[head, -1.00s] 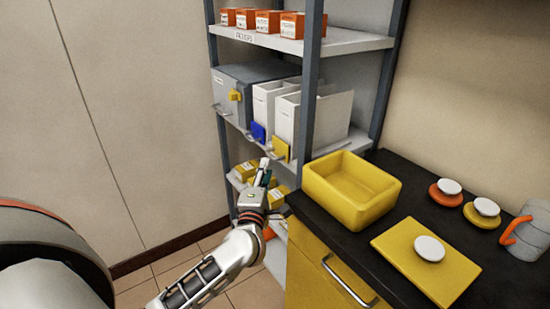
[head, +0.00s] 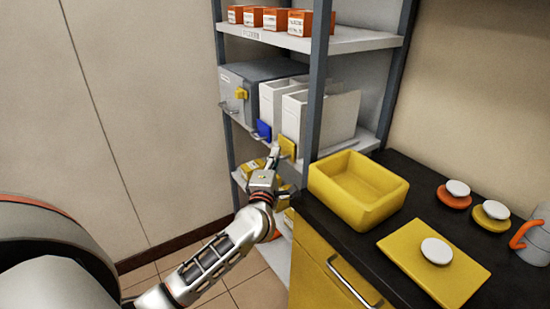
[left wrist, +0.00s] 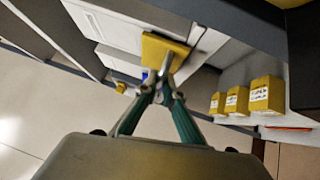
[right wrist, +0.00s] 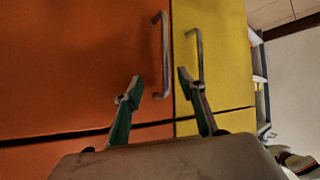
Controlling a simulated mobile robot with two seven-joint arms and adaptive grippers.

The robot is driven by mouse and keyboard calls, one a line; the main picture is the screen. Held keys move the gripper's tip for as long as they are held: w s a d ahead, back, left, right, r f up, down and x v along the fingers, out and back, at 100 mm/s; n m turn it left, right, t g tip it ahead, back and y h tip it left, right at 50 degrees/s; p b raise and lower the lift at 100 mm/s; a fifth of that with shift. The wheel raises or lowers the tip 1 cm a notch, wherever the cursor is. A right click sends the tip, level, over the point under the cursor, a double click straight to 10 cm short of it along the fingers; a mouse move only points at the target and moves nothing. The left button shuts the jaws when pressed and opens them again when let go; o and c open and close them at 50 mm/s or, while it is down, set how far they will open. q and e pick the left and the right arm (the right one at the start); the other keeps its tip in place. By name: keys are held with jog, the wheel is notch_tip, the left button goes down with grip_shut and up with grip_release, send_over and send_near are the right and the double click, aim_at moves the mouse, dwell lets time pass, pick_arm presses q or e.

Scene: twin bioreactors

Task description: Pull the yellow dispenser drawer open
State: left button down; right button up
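The yellow dispenser drawer (head: 287,146) shows as a yellow front low on the nearer white dispenser (head: 302,117), on the middle shelf. In the left wrist view its yellow front (left wrist: 158,47) lies just beyond my fingertips, with a short grey handle (left wrist: 167,63) in front of it. My left gripper (head: 275,152) is at this handle. Its fingers (left wrist: 162,86) are drawn close together on the handle; the exact contact is small and partly hidden. My right gripper (right wrist: 160,86) is open and empty, facing orange and yellow cabinet fronts.
A blue-fronted dispenser (head: 263,130) and a grey box (head: 240,92) stand beside it. Yellow boxes (left wrist: 236,100) sit on the shelf below. A shelf post (head: 318,85) and the black counter with a yellow bin (head: 350,205) are close on the right.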

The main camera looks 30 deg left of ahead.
pick_arm(q)
jog(key=s+a+p, duration=0.4)
jog(key=s+p, duration=0.1)
jog(key=s, duration=0.5)
pick_arm(e)
jog(key=r, duration=0.2)
jog(key=s+r, duration=0.1)
jog(key=shift+a+r, duration=0.35)
jog(key=shift+a, duration=0.05)
pick_arm(q)
jog(key=shift+s, duration=0.1)
pick_arm(e)
jog(key=shift+w, duration=0.1)
pick_arm(q)
jog(key=c, duration=2.2)
grip_release()
pick_arm(e)
jog(key=shift+w+r, duration=0.1)
jog(key=shift+r, duration=0.1)
pick_arm(q)
jog(key=shift+o, duration=0.2)
